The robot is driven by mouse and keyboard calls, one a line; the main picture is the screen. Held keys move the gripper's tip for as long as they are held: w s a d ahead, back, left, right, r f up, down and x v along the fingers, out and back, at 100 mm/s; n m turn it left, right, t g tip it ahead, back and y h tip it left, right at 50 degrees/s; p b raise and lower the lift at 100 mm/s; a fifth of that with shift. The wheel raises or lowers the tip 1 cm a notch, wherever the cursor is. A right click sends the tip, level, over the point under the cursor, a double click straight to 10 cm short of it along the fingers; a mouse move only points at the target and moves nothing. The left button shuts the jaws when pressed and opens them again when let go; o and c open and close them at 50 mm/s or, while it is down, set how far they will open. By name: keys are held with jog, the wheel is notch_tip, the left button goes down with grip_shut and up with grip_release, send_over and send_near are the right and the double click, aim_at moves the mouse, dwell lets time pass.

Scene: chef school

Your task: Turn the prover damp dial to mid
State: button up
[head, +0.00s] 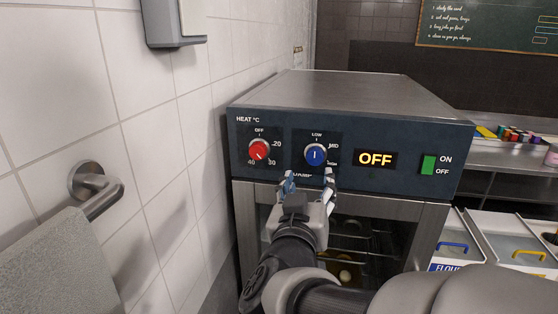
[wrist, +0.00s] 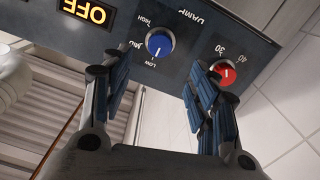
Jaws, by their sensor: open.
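The damp dial (head: 315,155) is a round blue knob with a white pointer line on the prover's dark front panel. Its marks read LOW at the top, MID at upper right and HIGH at lower right. The pointer is at LOW. In the wrist view the panel appears upside down, and the blue dial (wrist: 159,42) shows its line towards LOW. My gripper (head: 308,178) is open, just below the dial in the head view, its fingers pointing at the panel. In the wrist view the dial lies beyond and between the gripper's fingers (wrist: 158,78), with no contact seen.
A red heat dial (head: 259,150) sits left of the damp dial, close to one finger in the wrist view. An OFF display (head: 375,158) and a green switch (head: 428,165) are to the right. A tiled wall (head: 155,110) with a metal rail (head: 100,190) stands left.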

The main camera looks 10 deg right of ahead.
aim_at(314, 159)
jog(key=x, duration=1)
jog(key=shift+w+d, duration=0.1)
jog(key=shift+w, duration=0.25)
jog(key=shift+c, duration=0.5)
jog(key=c, duration=1)
